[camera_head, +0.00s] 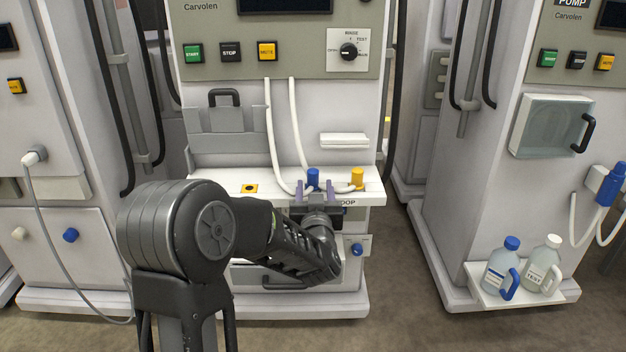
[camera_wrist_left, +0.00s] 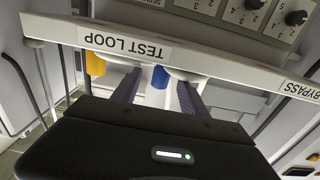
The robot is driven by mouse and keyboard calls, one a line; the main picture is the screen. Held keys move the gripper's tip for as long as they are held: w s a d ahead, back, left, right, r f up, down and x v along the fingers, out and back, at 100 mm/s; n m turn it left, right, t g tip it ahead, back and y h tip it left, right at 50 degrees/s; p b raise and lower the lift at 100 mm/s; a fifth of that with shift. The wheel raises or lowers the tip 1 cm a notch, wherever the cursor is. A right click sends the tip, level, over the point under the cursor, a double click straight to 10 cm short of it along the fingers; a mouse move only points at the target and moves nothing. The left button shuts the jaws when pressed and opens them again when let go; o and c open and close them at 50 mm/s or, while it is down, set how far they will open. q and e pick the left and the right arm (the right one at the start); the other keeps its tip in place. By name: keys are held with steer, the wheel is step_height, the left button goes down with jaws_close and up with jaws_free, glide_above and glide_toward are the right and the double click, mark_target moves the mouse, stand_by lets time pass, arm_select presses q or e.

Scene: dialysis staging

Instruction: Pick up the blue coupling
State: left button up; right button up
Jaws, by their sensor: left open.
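The blue coupling (camera_head: 313,177) stands upright on the white shelf of the middle machine, with a pale hose at its base. In the left wrist view the blue coupling (camera_wrist_left: 159,77) shows between the two fingers, below the shelf edge in that upside-down picture. My left gripper (camera_head: 314,188) is open, with one finger on each side of the coupling. Whether the fingers touch it I cannot tell. The coupling's lower part is partly hidden. My right gripper is out of view.
A yellow coupling (camera_head: 357,177) stands just right of the blue one; a hose runs near it. Blue-capped and white-capped jugs (camera_head: 500,265) stand on the right machine's ledge.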

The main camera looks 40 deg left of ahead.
mark_target(313, 171)
arm_select(q)
steer(key=shift+b+x, duration=0.3)
steer(key=shift+x, duration=1)
steer(key=shift+a, duration=0.1)
steer(key=b+x, duration=0.1)
steer(key=x, duration=0.4)
steer(key=shift+a+r, duration=0.1)
steer(key=shift+r, duration=0.1)
steer(key=shift+c, duration=0.4)
jaws_close()
